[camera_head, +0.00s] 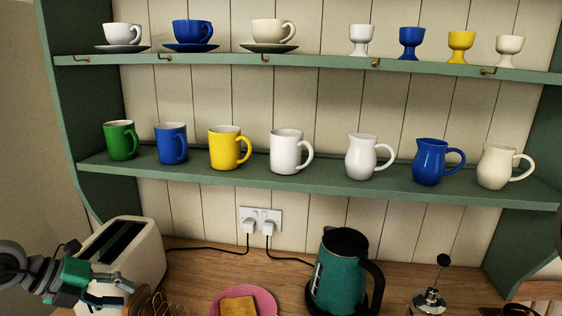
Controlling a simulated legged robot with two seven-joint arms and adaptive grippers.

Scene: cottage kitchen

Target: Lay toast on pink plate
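The pink plate (266,299) lies on the wooden counter at the bottom middle of the head view, cut off by the lower edge. A golden slice of toast (238,306) lies flat on it. My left gripper (125,290) is at the lower left, in front of the white toaster (145,252). Its fingers point right and stand apart, with nothing clearly held between them. It is left of the plate and apart from it. A toast rack (172,309) with something brown in its left end is just right of the fingers, partly cut off. My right gripper does not show.
A teal kettle (337,280) stands right of the plate, and a cafetiere (428,300) farther right. Cords run to a wall socket (261,218). Above, a green shelf (330,187) holds mugs and jugs; a higher shelf (330,66) holds cups and egg cups.

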